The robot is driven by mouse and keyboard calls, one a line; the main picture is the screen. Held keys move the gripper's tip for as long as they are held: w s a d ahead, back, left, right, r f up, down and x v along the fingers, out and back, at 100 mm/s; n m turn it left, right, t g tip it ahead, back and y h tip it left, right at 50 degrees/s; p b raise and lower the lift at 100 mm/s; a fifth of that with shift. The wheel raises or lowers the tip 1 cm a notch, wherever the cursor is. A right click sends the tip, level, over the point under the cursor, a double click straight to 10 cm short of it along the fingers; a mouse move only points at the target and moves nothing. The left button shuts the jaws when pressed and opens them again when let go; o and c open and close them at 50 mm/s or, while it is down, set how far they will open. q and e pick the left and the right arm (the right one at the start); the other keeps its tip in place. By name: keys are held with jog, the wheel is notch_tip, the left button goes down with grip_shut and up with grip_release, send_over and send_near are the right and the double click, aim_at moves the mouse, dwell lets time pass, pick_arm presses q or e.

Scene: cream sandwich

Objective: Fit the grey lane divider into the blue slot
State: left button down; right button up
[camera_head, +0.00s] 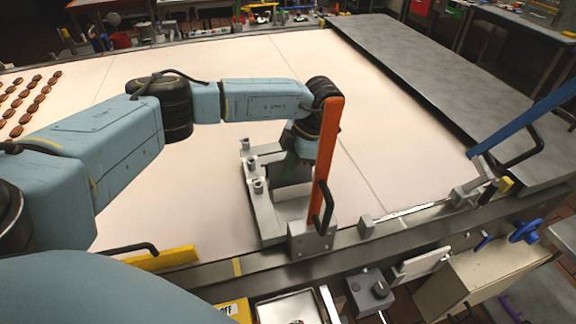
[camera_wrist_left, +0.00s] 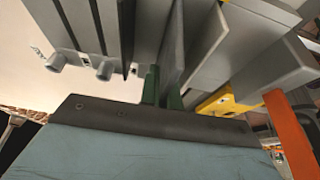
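My left gripper (camera_head: 292,172) is low over a grey slotted metal fixture (camera_head: 264,214) with several pegs, left of an upright orange bar. In the left wrist view its green fingers (camera_wrist_left: 163,88) sit close on both sides of a thin grey upright plate, which looks like the grey lane divider (camera_wrist_left: 174,45). The fingers appear shut on it; its lower part is hidden. In the head view the arm mostly covers the plate. A blue bar (camera_head: 530,115) with a black handle leans at the right edge. I cannot make out the blue slot itself. My right gripper is not in view.
The orange bar (camera_head: 328,150) with a black handle stands close right of my gripper. A yellow bar (camera_head: 165,258) lies along the front rail. Brown cookies (camera_head: 32,100) lie in rows at far left. The pale belt (camera_head: 400,160) between orange and blue bars is clear.

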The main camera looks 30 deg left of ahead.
pick_arm(q)
jog(key=shift+f+b, duration=1.25)
jog(key=shift+f, duration=0.55)
jog(key=shift+r, duration=0.15)
jog(key=shift+r+p, duration=1.95)
jog(key=shift+r, duration=0.55)
jog(key=shift+f+b, duration=1.9)
jog(key=shift+f, duration=0.7)
jog(key=c, duration=1.5)
grip_release()
jog(key=shift+c, duration=0.2)
jog(key=b+v, duration=0.1)
jog(key=v, duration=1.2)
jog(key=shift+w+r, duration=0.1)
jog(key=shift+r, duration=0.15)
